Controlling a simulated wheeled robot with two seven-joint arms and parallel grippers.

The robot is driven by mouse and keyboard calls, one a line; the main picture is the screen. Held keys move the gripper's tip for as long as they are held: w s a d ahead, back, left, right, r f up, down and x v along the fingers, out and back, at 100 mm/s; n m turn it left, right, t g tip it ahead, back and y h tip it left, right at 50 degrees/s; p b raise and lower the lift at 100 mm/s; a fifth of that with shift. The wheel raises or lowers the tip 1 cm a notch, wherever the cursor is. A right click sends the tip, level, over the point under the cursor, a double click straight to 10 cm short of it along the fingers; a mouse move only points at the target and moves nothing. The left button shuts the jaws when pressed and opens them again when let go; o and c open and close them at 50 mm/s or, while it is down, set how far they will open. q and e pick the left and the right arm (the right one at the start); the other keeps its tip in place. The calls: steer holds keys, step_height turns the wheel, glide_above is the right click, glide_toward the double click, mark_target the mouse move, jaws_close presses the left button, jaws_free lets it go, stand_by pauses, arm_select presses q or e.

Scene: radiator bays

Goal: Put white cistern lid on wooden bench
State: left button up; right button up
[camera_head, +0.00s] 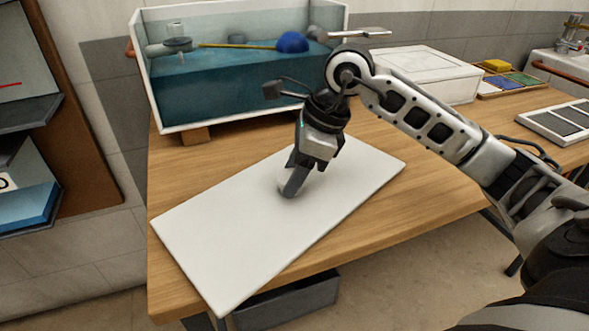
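The white cistern lid (225,235) is a flat rectangular slab lying on the wooden bench (435,190), turned at an angle. Its nearest corner reaches the bench's front edge and seems to stick out a little past it. My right gripper (291,186) comes down from above at the middle of the lid, its fingertips at the lid's top face. A small pale rounded part shows beside the fingertips; whether the fingers grip it is hidden. The finger gap is seen edge-on. My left gripper is not in view.
An open cistern tank (225,95) with water and a blue float (292,42) stands behind the lid. A white box (415,75) and a tray of coloured pieces (512,80) stand at the back right. A grey bin (285,300) is under the bench.

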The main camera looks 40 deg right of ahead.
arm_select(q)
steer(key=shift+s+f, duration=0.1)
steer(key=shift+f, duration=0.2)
arm_select(e)
steer(key=o, duration=0.3)
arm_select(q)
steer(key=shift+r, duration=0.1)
arm_select(e)
steer(key=shift+r, duration=0.2)
arm_select(q)
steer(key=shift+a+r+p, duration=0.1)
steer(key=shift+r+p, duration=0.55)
steer(key=shift+p, duration=0.25)
arm_select(e)
steer(key=v, duration=1.2)
steer(key=shift+a, duration=0.1)
